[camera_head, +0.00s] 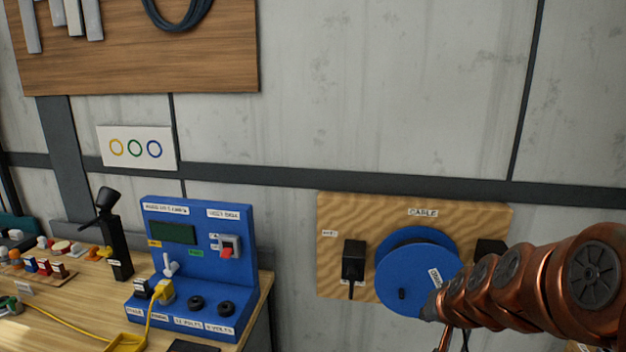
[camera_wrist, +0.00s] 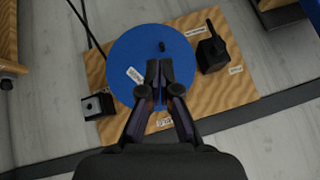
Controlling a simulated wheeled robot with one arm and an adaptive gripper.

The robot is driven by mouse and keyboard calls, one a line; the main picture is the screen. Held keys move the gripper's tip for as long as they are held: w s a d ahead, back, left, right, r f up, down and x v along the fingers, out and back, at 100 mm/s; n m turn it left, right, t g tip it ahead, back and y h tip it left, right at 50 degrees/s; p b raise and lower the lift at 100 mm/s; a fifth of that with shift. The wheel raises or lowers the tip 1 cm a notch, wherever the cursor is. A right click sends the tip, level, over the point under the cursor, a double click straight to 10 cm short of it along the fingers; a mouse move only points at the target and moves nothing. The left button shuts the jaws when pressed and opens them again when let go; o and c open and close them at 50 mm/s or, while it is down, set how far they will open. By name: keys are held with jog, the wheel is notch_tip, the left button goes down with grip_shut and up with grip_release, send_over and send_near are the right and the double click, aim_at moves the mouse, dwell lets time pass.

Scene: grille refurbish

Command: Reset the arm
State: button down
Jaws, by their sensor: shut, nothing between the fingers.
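My arm reaches in from the right in the head view, copper-coloured, and its end (camera_head: 432,308) is in front of the blue cable reel. In the wrist view my gripper (camera_wrist: 159,68) is shut and empty, its fingertips together over the blue reel (camera_wrist: 135,50). The reel (camera_head: 405,262) is mounted on a wooden board (camera_head: 335,215) labelled CABLE. I cannot tell whether the fingertips touch the reel. Part of the reel and board is hidden behind my arm in the head view.
A black box (camera_head: 353,262) sits left of the reel and another (camera_head: 490,250) right of it. A blue test station (camera_head: 195,255) with a yellow plug (camera_head: 162,293) stands on the wooden workbench (camera_head: 75,290). The wall above the board (camera_head: 400,90) is clear.

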jog(key=s+a+f+n+g+y, duration=0.1)
jog(key=s+a+n+g, duration=0.2)
jog(key=s, duration=0.5)
jog(key=s+a+f+g, duration=0.1)
jog(key=s+a+g, duration=0.1)
jog(key=s+a, duration=0.5)
jog(key=s+d+g, duration=0.1)
jog(key=s+g, duration=0.1)
jog(key=s, duration=0.6)
jog(key=s+d+n+g+h, duration=0.1)
jog(key=s+g, duration=0.1)
jog(key=s, duration=0.7)
jog(key=shift+s+d+g, duration=0.3)
jog(key=shift+d+g, duration=0.05)
jog(key=shift+g, duration=0.05)
jog(key=shift+d+r, duration=0.1)
jog(key=shift+d, duration=0.05)
